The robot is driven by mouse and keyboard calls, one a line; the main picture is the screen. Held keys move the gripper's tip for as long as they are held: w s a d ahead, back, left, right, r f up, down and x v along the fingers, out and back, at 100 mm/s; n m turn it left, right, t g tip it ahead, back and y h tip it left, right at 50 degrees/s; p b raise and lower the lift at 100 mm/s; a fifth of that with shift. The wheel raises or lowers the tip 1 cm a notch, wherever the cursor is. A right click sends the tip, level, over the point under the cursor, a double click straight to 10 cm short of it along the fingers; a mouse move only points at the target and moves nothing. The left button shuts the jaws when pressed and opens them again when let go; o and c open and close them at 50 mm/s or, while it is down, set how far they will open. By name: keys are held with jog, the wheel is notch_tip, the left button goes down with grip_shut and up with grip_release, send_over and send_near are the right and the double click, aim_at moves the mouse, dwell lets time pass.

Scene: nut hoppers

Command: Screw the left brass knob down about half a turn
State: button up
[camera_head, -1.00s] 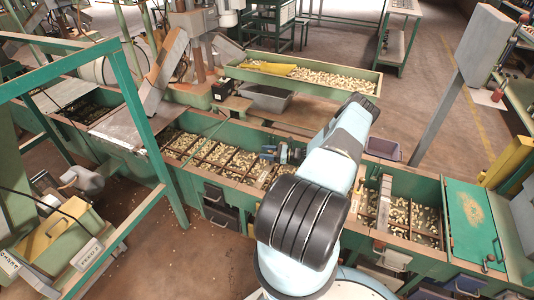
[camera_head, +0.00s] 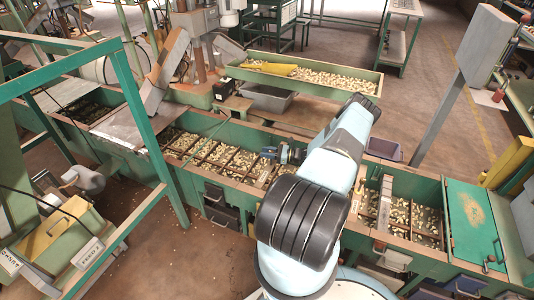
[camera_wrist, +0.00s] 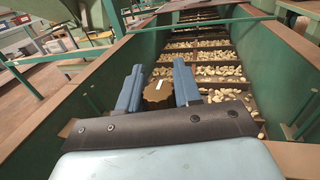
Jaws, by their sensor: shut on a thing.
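The brass knob (camera_wrist: 157,94) sits between the two blue fingers of my gripper (camera_wrist: 158,82) in the wrist view. It is brown-gold with a scalloped edge and a small white mark near its top. My gripper is shut on it, one finger on each side. In the head view my gripper (camera_head: 277,153) is at the hopper row, left of my arm, and the knob cannot be made out there. No second knob can be made out. What lies under the knob is hidden.
The long green hopper trough (camera_wrist: 272,50) holds nuts in several compartments split by dividers. Its green side walls rise close on both sides of my gripper. A grey bin (camera_head: 268,98) and a nut tray (camera_head: 330,78) stand behind it. A green frame (camera_head: 140,90) stands at left.

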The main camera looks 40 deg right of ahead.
aim_at(272, 151)
jog(key=shift+w+d+r+h, duration=0.1)
jog(key=shift+d+h, duration=0.15)
jog(key=shift+h, duration=0.05)
